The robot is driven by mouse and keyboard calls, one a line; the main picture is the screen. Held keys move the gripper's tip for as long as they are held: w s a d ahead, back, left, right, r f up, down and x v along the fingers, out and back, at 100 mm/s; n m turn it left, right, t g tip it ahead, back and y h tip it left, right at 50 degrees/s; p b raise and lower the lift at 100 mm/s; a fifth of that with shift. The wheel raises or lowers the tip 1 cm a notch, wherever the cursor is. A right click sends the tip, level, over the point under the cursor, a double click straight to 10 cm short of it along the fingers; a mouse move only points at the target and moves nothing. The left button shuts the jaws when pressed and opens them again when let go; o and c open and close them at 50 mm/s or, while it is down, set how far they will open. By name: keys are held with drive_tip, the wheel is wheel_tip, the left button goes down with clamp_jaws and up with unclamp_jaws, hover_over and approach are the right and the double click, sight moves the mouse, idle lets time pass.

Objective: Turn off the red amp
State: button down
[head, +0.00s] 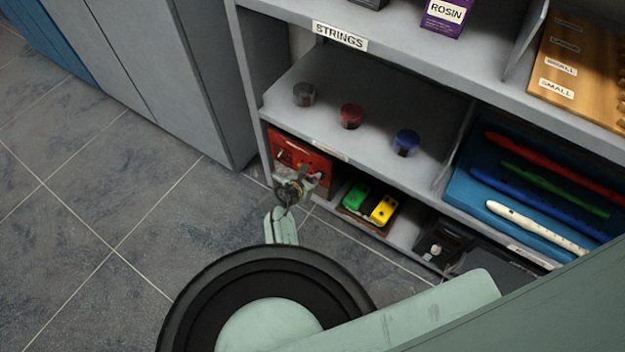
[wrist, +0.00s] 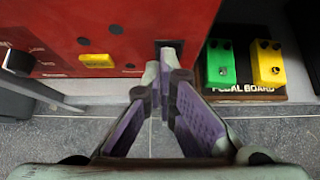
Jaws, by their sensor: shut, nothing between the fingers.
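The red amp (head: 290,149) stands on the bottom shelf at its left end. Its red front (wrist: 120,25) fills the upper left of the wrist view, with a yellow label (wrist: 97,61), dark round spots and a black knob (wrist: 19,62). A small dark recess or switch (wrist: 168,43) shows at the panel's lower right. My gripper (wrist: 163,68) is shut and empty, its fingertips just below this dark part; I cannot tell if they touch it. In the head view my gripper (head: 311,183) is in front of the amp's lower right and hides part of it.
A pedal board (wrist: 245,90) with a green pedal (wrist: 220,62) and a yellow pedal (wrist: 267,62) sits close to the right of the amp. Above is a shelf (head: 300,118) with several small round containers. The tiled floor (head: 100,200) to the left is clear.

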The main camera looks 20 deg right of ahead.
drive_tip(key=shift+r+p, duration=0.8)
drive_tip(key=shift+p, duration=0.1)
drive_tip(key=shift+a, duration=0.15)
